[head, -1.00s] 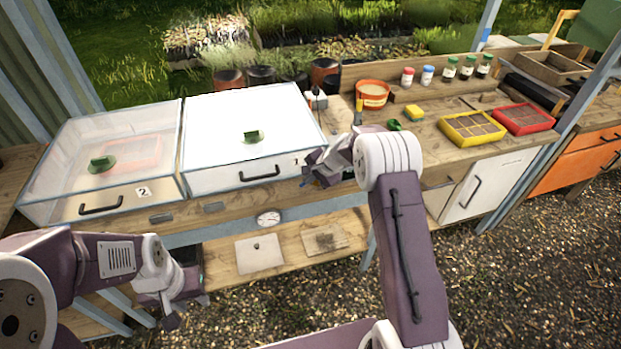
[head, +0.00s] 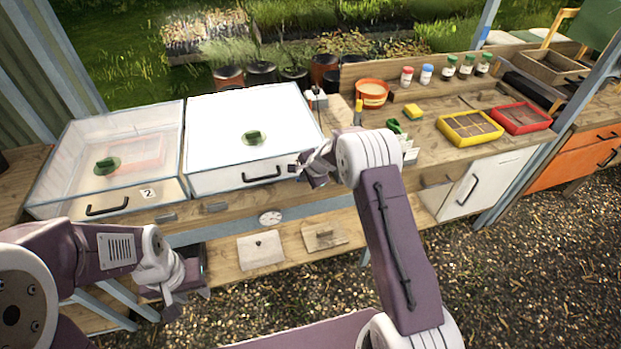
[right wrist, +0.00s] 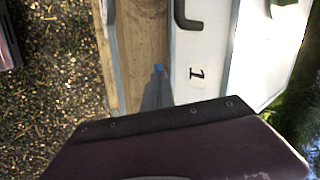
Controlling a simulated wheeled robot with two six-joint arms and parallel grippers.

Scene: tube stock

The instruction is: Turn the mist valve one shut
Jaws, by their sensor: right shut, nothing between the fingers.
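The propagator box marked 1 (head: 225,185) has a closed white lid in the head view. My right gripper (head: 297,168) is shut and empty, at the front right corner of box 1. Whether it touches the valve cannot be told. My left gripper (head: 172,310) hangs low at the left, away from the boxes; its jaw opening is unclear.
A clear-lidded box marked 2 (head: 148,193) stands left of box 1. A round dial (head: 270,217) is on the front below. Yellow (head: 470,127) and red (head: 521,118) trays, a pot (head: 371,93) and several bottles stand on the right bench. Gravel is open in front.

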